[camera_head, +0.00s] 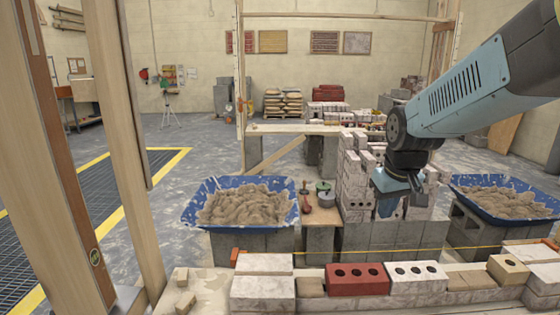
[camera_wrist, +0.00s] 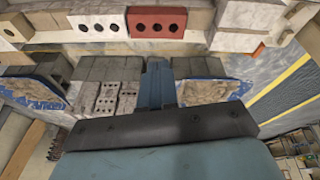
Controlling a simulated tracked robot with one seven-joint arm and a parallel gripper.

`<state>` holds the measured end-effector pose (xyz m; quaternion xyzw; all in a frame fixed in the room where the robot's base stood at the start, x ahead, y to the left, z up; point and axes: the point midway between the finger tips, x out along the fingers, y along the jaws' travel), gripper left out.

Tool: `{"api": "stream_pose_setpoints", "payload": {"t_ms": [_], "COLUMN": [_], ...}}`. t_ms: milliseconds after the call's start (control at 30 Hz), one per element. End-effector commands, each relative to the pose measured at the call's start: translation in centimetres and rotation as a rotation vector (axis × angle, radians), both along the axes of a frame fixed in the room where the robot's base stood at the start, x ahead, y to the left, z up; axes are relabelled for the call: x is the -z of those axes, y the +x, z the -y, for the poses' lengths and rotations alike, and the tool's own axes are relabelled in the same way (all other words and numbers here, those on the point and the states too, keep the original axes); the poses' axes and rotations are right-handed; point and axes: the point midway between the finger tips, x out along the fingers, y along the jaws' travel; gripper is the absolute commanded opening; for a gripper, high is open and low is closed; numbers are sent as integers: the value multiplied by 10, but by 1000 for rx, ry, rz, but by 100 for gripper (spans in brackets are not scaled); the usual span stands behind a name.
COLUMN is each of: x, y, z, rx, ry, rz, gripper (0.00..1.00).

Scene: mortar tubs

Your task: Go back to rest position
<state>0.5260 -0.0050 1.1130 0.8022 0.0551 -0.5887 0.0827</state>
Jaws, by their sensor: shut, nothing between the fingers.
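My gripper (camera_head: 389,208) hangs at the end of my blue-grey arm, right of centre in the head view. It points down in front of the stacked white bricks, between the two mortar tubs. The fingers are together with nothing between them; they also show shut in the wrist view (camera_wrist: 157,72). The left blue tub (camera_head: 190,213) and right blue tub (camera_head: 545,187) each hold sandy mortar. A red three-hole brick (camera_head: 357,290) lies on the wall in the foreground, and it shows at the top of the wrist view (camera_wrist: 157,32).
A white holed brick (camera_head: 417,290) sits beside the red one. A yellow string (camera_head: 460,248) runs above the wall. Wooden posts (camera_head: 132,130) stand close at the left. A small stand with tools (camera_head: 321,215) is between the left tub and brick stack (camera_head: 353,185).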

Motion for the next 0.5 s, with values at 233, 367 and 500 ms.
{"api": "stream_pose_setpoints", "payload": {"t_ms": [233,367,500], "x": [-34,-46,-56], "y": [-51,-78,-105], "z": [-2,-3,-4], "rx": [67,104,139], "ry": [27,43,62], "rz": [76,112,148], "gripper": [0,0,0]}}
